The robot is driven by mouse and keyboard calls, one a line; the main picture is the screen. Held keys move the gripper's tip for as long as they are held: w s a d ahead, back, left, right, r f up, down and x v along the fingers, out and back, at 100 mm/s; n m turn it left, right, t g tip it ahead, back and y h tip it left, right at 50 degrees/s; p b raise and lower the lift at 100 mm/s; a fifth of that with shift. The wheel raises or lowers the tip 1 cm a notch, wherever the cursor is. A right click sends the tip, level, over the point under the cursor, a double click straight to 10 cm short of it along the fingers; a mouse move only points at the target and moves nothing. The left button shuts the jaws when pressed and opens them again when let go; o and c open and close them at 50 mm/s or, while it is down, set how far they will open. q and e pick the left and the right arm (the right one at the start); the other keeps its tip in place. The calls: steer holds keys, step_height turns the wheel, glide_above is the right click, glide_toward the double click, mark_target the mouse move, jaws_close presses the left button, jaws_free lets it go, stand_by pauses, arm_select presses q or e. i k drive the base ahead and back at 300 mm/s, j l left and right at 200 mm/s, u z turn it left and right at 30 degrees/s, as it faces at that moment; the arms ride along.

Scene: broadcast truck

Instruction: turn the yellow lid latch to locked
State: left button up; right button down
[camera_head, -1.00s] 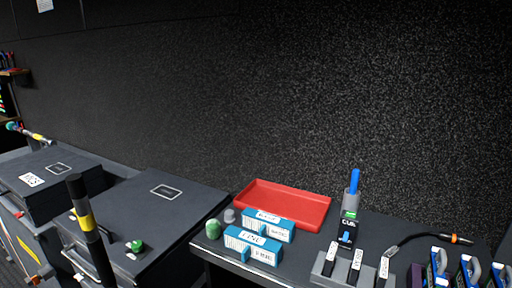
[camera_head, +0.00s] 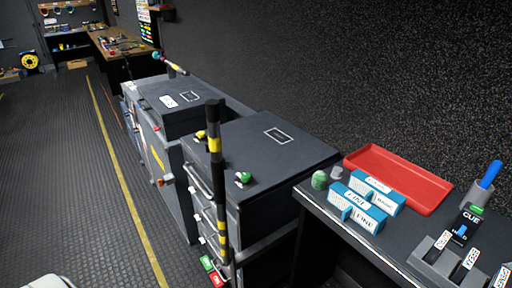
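A small yellow latch (camera_head: 200,135) sits on the left edge of the dark grey case lid (camera_head: 290,150), just left of a black post. It is too small to tell which way it is turned. A similar green latch (camera_head: 243,178) sits on the near edge of the same lid. The lid looks closed.
The black post (camera_head: 213,180) with yellow bands stands upright in front of the case. A second case (camera_head: 160,98) stands behind. A bench at right holds a red tray (camera_head: 400,178) and blue boxes (camera_head: 357,208). The floor (camera_head: 60,180) at left is clear.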

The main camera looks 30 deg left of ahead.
mark_target(201, 134)
steer(key=u, duration=1.45)
steer(key=i+j+z, duration=0.1)
steer(key=i+j, duration=0.35)
